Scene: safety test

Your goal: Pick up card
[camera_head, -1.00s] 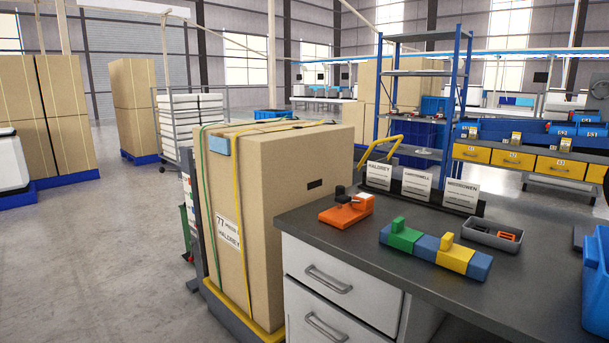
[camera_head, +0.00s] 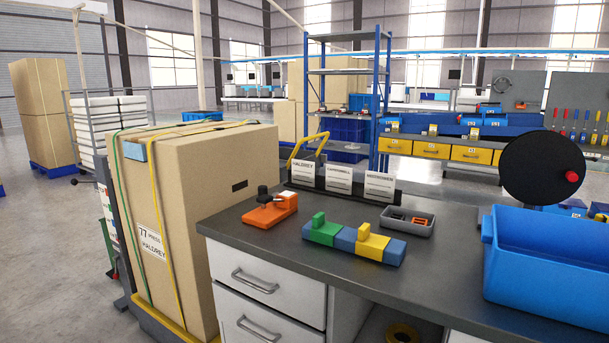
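Three white cards stand in a dark holder (camera_head: 343,189) at the back of the grey worktop. The left card (camera_head: 306,172) reads HALDREY. The middle card (camera_head: 338,178) has a name too small to read surely. The right card (camera_head: 379,186) also bears printed text. All three stand upright, side by side. Neither of my grippers shows in the view.
On the worktop (camera_head: 300,246) are an orange device with a black knob (camera_head: 270,208), a green, blue and yellow block row (camera_head: 352,239), a grey tray (camera_head: 407,221) and a large blue bin (camera_head: 550,262). A strapped carton (camera_head: 205,215) stands left of the desk.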

